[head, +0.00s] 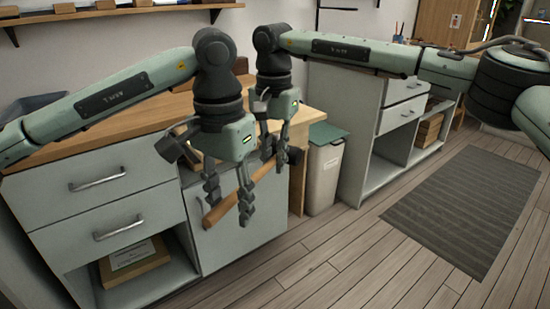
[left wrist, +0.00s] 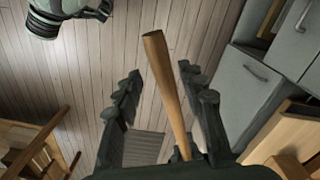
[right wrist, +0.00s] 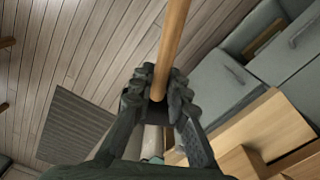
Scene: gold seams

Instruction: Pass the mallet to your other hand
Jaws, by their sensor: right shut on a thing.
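The mallet's wooden handle (head: 219,212) slants across in front of the cabinets in the head view. My right gripper (head: 275,150) is shut on the handle, and the right wrist view shows the handle (right wrist: 173,37) between its closed fingers (right wrist: 160,95). My left gripper (head: 230,207) is open nearer the handle's free end. In the left wrist view the handle (left wrist: 166,85) runs between the parted fingers (left wrist: 158,85), with gaps on both sides. The mallet's head is mostly hidden around the right gripper.
A wooden worktop (head: 172,107) on grey-green cabinets (head: 120,191) lies behind and below the arms. A pale bin (head: 323,172) with a green lid stands to the right. A grey mat (head: 465,208) lies on open wooden floor.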

